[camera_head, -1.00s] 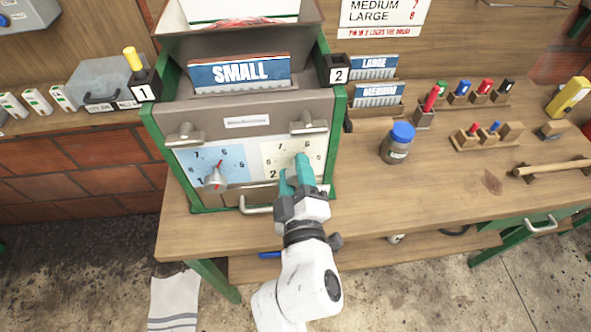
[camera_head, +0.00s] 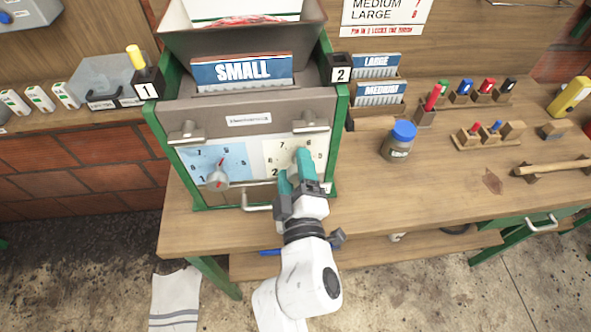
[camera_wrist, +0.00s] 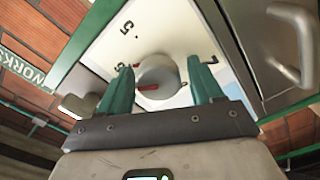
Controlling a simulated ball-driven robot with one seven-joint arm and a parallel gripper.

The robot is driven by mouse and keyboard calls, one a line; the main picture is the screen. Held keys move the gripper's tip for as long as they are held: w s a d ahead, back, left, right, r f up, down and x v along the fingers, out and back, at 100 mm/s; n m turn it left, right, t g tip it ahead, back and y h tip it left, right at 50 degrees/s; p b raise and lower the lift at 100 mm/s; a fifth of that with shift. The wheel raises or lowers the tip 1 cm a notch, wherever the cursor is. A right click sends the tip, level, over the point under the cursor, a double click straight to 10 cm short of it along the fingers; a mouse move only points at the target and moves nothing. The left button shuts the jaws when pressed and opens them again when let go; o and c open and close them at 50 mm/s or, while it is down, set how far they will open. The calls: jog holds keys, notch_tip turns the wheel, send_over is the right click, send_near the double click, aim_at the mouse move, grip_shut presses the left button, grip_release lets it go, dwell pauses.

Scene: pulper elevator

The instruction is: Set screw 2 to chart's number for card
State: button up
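The card marked SMALL (camera_head: 243,71) stands in the holder on top of the grey machine. The chart (camera_head: 385,14) is at the top edge; rows for MEDIUM and LARGE show, and the part above is cut off. Screw 2's cream dial (camera_head: 273,152) is at the machine's lower right, its knob hidden in the head view by my gripper (camera_head: 296,168). In the wrist view, the round grey knob (camera_wrist: 160,74) with a red pointer lies between the two green fingers of my gripper (camera_wrist: 160,80). The fingers are apart, with small gaps seeming to show beside the knob.
The other dial, blue (camera_head: 228,155), with its own knob (camera_head: 217,179), is to the left. Levers (camera_head: 310,122) sit above the dials and a bar handle (camera_head: 257,207) below. A blue-lidded jar (camera_head: 398,140) stands on the bench at right. Block 1 (camera_head: 148,88) holds a yellow pin; block 2 (camera_head: 340,72) shows none.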

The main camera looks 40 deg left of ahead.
jog(key=shift+d, duration=0.1)
jog(key=p+v, duration=0.1)
jog(key=v, duration=0.9)
jog(key=shift+s+d, duration=0.2)
jog(key=shift+s, duration=0.1)
jog(key=shift+w+f, duration=0.1)
jog(key=w+d+f+m+g+h, duration=0.15)
jog(key=d+f+m+h, duration=0.25)
jog(key=d, duration=0.5)
jog(key=w+d+f+m+h, duration=0.3)
jog(key=d+f+m+h, duration=0.15)
jog(key=d, duration=0.45)
jog(key=w+d+f+m+g+h, duration=0.15)
jog(key=d+f+m+h, duration=0.3)
jog(key=d, duration=0.55)
jog(key=s+d+f+m+g, duration=0.1)
jog(key=s+d+m+g, duration=0.1)
jog(key=s+d, duration=0.3)
jog(key=s+d+f+m+g, duration=0.1)
jog(key=s+d+m+g, duration=0.2)
jog(key=s+d+m, duration=0.1)
jog(key=s+d+f+m+g+h, duration=0.1)
jog(key=s+d+f+m+g, duration=0.1)
jog(key=s+d, duration=0.4)
jog(key=shift+s+d+m+g, duration=0.2)
jog(key=shift+s+m+g, duration=0.1)
jog(key=shift+s+m, duration=0.55)
